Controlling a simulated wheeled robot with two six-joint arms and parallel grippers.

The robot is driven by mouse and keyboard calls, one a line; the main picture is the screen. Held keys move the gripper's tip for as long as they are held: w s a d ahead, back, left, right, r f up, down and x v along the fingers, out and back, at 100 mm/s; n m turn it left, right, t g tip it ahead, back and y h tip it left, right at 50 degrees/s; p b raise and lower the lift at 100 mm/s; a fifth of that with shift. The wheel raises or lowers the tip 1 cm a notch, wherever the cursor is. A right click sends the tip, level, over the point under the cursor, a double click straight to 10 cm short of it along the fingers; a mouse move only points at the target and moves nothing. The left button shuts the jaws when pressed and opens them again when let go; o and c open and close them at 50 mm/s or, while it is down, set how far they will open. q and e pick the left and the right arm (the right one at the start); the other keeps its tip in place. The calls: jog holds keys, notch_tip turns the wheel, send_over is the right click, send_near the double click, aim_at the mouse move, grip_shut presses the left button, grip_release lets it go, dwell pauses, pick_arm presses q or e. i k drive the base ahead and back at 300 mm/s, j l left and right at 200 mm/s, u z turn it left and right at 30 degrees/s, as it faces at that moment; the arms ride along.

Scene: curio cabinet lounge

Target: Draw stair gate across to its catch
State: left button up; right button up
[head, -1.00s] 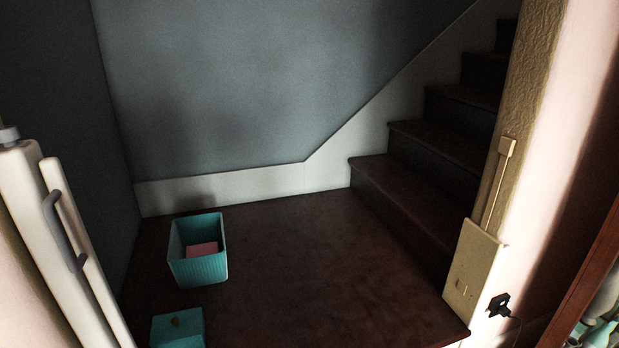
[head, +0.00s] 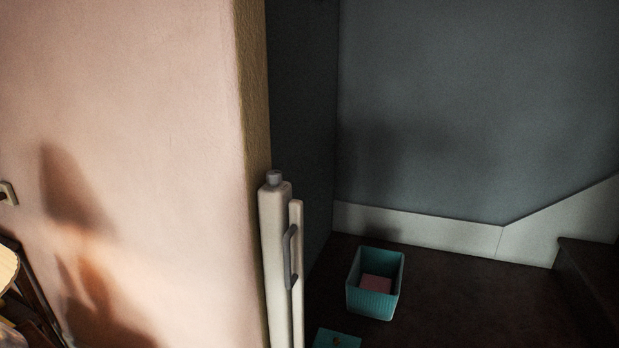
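The stair gate (head: 273,265) is a white upright roller housing on the left side of the stair opening, at the wall's edge. Its pull bar (head: 296,315) stands close against the housing, with a grey handle (head: 290,256) on it. No gate panel shows across the opening. The catch is outside the head view now. Neither of my grippers is in view.
A teal ribbed bin (head: 372,296) with a pink item (head: 377,284) inside stands on the dark landing floor. A teal box (head: 337,339) is at the bottom edge. The lowest stair (head: 590,270) is at right. A pink wall (head: 130,120) fills the left.

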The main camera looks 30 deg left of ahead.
aim_at(293, 242)
jog(key=u, duration=1.2)
